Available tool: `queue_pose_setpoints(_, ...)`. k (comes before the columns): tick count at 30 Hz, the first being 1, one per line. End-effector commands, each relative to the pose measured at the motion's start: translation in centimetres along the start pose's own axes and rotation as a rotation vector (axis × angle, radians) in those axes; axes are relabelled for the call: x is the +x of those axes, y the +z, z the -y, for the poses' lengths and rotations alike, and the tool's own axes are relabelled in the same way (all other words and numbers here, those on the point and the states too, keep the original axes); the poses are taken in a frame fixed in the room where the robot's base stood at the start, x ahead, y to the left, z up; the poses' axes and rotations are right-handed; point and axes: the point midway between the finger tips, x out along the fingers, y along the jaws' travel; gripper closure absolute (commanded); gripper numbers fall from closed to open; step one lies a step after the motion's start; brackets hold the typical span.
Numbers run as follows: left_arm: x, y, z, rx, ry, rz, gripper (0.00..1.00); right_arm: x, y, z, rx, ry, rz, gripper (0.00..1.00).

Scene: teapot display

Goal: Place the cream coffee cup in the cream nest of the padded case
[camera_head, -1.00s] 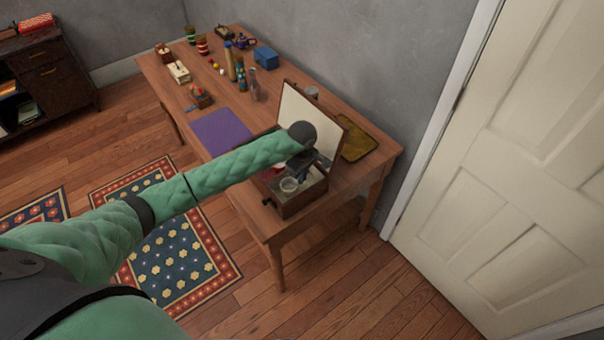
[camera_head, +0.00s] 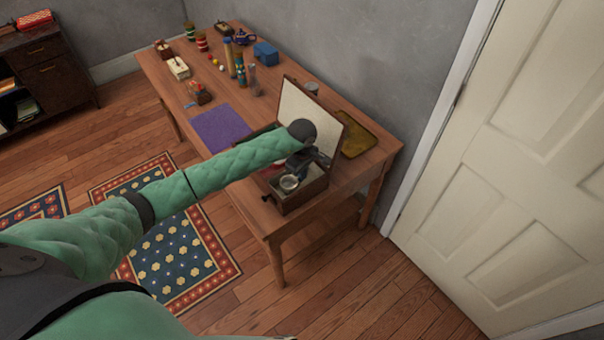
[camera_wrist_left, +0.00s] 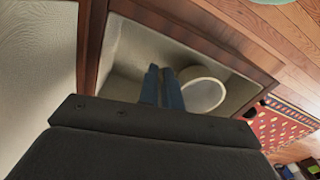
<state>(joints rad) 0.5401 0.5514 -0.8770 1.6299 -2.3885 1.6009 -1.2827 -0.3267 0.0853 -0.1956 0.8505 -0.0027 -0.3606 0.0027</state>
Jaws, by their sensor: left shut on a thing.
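The cream coffee cup (camera_head: 289,183) is in the front part of the open padded case (camera_head: 300,203). In the left wrist view the cup (camera_wrist_left: 203,95) shows its round opening just right of my fingers, within the case's wooden walls. My left gripper (camera_head: 292,170) reaches down into the case; in the wrist view its two blue-grey fingers (camera_wrist_left: 163,88) are close together, shut on the cup's near side. Whether the cup's base touches the padding is hidden. A pale rounded hollow (camera_wrist_left: 125,75) shows left of the fingers. My right gripper is not in view.
The raised case lid (camera_head: 322,118) stands behind my wrist. A purple mat (camera_head: 220,128) lies left of the case and a yellow-brown tray (camera_head: 359,134) lies right.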

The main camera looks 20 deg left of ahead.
Motion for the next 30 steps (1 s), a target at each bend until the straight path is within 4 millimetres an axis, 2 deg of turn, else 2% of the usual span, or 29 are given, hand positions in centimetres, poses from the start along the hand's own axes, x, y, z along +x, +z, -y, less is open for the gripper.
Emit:
queue_pose_setpoints(1, 0.0, 0.0, 0.0, 0.0, 0.0, 0.0, 0.88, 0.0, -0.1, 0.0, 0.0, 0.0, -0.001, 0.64)
queue_pose_setpoints(3, 0.0, 0.0, 0.0, 0.0, 0.0, 0.0, 0.74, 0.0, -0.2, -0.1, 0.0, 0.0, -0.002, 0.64)
queue_pose_setpoints(4, 0.0, 0.0, 0.0, 0.0, 0.0, 0.0, 0.72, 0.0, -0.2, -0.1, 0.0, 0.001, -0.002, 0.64)
queue_pose_setpoints(21, -0.7, 0.1, 0.1, 0.001, -0.001, 0.001, 0.72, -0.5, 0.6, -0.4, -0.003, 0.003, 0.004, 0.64)
queue_pose_setpoints(22, -0.6, 0.0, 0.0, 0.001, 0.0, 0.0, 0.72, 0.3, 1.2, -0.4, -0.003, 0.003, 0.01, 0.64)
queue_pose_setpoints(24, -1.1, -0.1, 0.0, 0.0, 0.0, -0.001, 0.72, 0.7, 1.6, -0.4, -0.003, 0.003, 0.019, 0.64)
queue_pose_setpoints(28, -2.0, -0.1, 0.0, 0.001, 0.001, 0.0, 0.72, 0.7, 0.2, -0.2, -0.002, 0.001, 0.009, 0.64)
queue_pose_setpoints(29, -2.3, -0.1, 0.0, 0.001, 0.001, -0.001, 0.72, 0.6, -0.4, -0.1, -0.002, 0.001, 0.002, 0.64)
queue_pose_setpoints(30, -2.7, -0.1, 0.0, 0.001, 0.001, -0.002, 0.72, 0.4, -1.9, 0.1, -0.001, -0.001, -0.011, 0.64)
